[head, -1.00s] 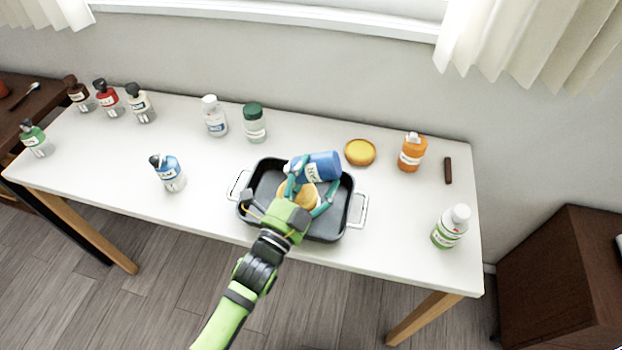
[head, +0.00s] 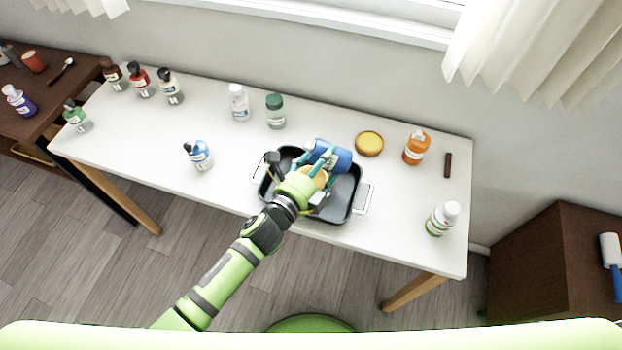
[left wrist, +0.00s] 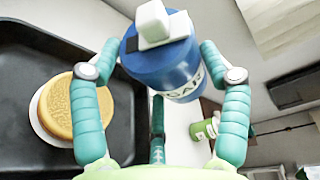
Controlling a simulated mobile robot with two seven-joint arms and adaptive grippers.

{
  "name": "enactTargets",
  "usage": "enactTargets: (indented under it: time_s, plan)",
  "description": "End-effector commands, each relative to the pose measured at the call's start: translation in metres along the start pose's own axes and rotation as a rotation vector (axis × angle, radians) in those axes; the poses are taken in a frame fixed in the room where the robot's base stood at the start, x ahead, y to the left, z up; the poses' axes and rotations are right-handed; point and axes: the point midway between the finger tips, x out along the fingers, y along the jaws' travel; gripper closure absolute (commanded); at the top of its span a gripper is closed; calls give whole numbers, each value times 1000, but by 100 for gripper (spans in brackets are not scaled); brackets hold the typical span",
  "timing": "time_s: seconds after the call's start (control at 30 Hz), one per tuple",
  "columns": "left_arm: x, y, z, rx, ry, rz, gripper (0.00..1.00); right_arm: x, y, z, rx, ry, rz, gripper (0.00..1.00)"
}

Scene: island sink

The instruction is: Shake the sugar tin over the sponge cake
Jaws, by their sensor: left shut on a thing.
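The blue sugar tin (head: 333,155) is in my left gripper (head: 318,161), above the black roasting pan (head: 345,205). In the left wrist view the tin (left wrist: 172,66) has a white cap, part of its lettering shows, and the teal fingers (left wrist: 165,85) close around it from both sides. The golden sponge cake (left wrist: 70,108) lies in the pan on a pale round base. In the head view the cake (head: 318,174) is mostly hidden behind the gripper. The tin is tilted, apart from the cake. My right gripper is not in view.
A yellow round item (head: 369,144) and an orange bottle (head: 416,147) stand right of the pan. A green-labelled white bottle (head: 442,219) is near the right edge. Several bottles line the back left, and a blue-labelled bottle (head: 199,156) stands left of the pan. The table's left front is clear.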

Motion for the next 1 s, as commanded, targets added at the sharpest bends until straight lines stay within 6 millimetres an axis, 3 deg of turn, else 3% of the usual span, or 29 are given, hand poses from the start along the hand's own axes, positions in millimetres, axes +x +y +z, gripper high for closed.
enactTargets:
  time_s: [0.17,0.5,0.63,1.0]
  plan:
    - [0,-6,2,31,0,12,60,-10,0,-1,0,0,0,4]
    - [-3,-30,9,428,0,181,60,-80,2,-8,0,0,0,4]
    - [-2,-28,9,598,-2,245,60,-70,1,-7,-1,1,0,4]
    - [-5,-47,14,1077,-3,455,60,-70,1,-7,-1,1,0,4]
